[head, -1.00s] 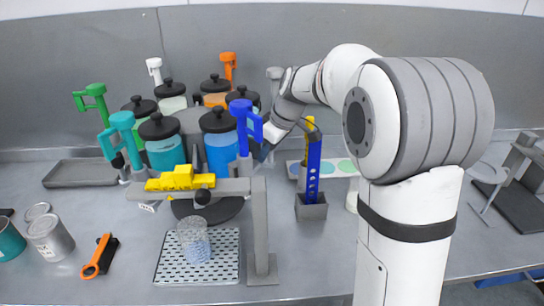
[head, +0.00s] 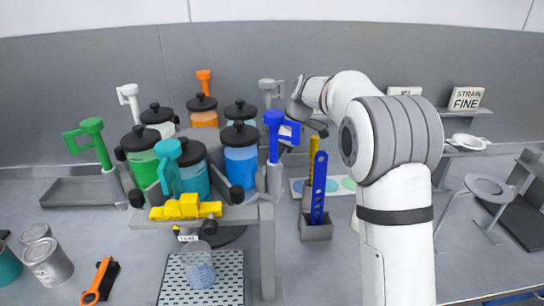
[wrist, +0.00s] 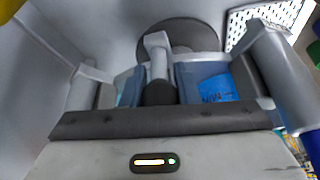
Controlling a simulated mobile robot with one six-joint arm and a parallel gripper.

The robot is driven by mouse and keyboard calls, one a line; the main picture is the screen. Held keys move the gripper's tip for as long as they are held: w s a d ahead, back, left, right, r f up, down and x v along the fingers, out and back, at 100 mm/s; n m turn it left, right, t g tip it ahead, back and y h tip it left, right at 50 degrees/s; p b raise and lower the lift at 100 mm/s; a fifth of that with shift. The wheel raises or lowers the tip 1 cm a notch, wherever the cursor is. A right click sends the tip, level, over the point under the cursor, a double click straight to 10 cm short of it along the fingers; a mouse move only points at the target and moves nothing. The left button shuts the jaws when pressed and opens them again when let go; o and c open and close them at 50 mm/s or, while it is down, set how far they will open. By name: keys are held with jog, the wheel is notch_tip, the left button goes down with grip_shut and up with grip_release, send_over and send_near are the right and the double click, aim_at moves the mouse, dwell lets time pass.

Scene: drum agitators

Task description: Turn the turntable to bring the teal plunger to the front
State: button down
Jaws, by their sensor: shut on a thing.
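The teal plunger (head: 168,165) stands at the front of the turntable, just behind and slightly left of the yellow piece (head: 187,207) on the grey front bar. The turntable carries several lidded canisters, with the blue plunger (head: 275,135) at its right and the green plunger (head: 92,140) at its left. My gripper (head: 300,115) is at the right rear of the turntable, behind the blue plunger. In the wrist view my gripper (wrist: 160,80) is shut around a dark knob (wrist: 160,93) on a grey arm. The fingertips are mostly hidden in the head view.
A glass (head: 200,272) stands on the perforated tray (head: 172,290) under the front bar. A holder (head: 316,230) with upright blue and yellow strips stands right of the turntable. A grey stand (head: 488,188) is at right.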

dwell(0.5)
jog(key=c, duration=1.1)
grip_release()
jog(key=shift+r, duration=0.1)
jog(key=v, duration=0.7)
jog(key=shift+d+r+b, duration=0.1)
jog(key=shift+r+b, duration=0.2)
jog(key=shift+b, duration=0.1)
